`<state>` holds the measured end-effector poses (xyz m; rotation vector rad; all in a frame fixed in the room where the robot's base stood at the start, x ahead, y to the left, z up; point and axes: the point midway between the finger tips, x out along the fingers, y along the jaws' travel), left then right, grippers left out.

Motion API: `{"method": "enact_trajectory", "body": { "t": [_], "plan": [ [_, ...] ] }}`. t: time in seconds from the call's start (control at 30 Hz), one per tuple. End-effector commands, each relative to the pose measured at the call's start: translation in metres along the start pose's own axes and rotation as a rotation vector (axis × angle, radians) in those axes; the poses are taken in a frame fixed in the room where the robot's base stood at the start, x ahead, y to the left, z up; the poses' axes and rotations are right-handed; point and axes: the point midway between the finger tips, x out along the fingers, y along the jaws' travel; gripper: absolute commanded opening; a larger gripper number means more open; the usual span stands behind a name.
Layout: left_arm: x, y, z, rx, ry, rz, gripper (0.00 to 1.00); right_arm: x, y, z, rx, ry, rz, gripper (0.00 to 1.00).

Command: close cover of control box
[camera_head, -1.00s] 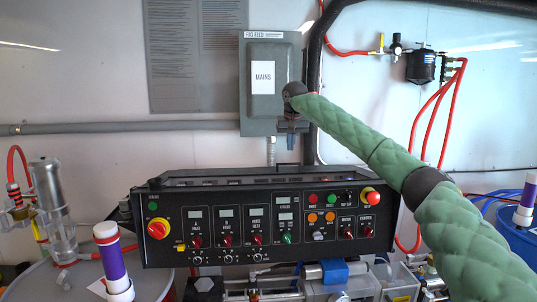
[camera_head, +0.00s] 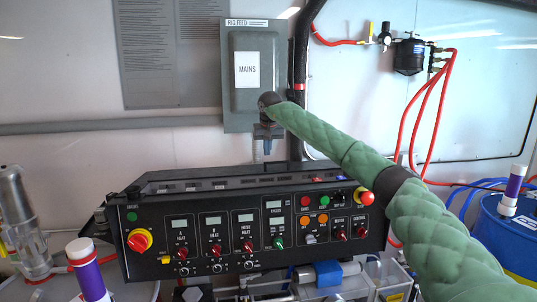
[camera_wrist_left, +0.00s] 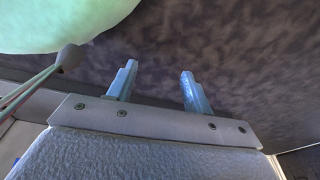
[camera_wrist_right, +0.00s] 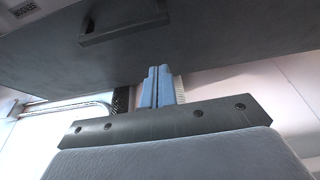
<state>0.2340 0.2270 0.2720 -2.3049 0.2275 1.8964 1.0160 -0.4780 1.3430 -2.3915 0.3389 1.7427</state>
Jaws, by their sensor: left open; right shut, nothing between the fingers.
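The grey control box (camera_head: 229,100) marked MAINS hangs on the back wall in the head view. Its cover (camera_head: 244,45), with the white label, looks flat against the box; a small gap could not be told. My right gripper (camera_head: 268,133) is at the box's lower right, with my wrist in front of that corner. In the right wrist view its blue fingers (camera_wrist_right: 158,85) are together and empty, below a dark grey surface with a bar-like handle (camera_wrist_right: 125,22). Contact cannot be told. My left gripper (camera_wrist_left: 157,85) is open and empty, seen only in its wrist view.
A black control panel (camera_head: 190,225) with knobs and buttons stands below the box. A grey conduit (camera_head: 110,126) runs along the wall to the left, and a black hose (camera_head: 301,60) passes right of the box. Red hoses (camera_head: 425,110) hang farther right.

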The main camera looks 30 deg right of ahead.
Motion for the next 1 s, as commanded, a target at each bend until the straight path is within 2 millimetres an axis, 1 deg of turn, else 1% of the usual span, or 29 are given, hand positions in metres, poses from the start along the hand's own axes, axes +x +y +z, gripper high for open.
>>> {"method": "enact_trajectory", "body": {
  "t": [0.03,0.27,0.53,0.7,0.8,1.0],
  "plan": [
    [-0.002,-0.001,0.007,0.001,-0.005,-0.001,0.5,0.004,0.0,-0.001,0.0,-0.003,0.0,0.0],
    [0.0,-0.001,0.04,0.002,-0.027,0.0,0.5,0.032,0.0,-0.001,0.0,-0.001,-0.001,0.0],
    [-0.003,-0.001,0.078,0.002,-0.053,0.001,0.5,0.02,0.001,0.021,-0.001,0.0,0.0,0.0],
    [-0.004,0.0,0.096,0.002,-0.064,0.001,0.5,0.015,0.0,0.03,-0.001,0.0,-0.001,0.0],
    [-0.004,0.0,0.103,0.002,-0.068,0.001,0.5,0.015,0.0,0.034,0.0,0.0,-0.001,0.0],
    [-0.003,0.0,0.105,0.002,-0.068,0.002,0.5,0.015,0.0,0.036,0.001,0.0,-0.001,0.0]
  ]
}}
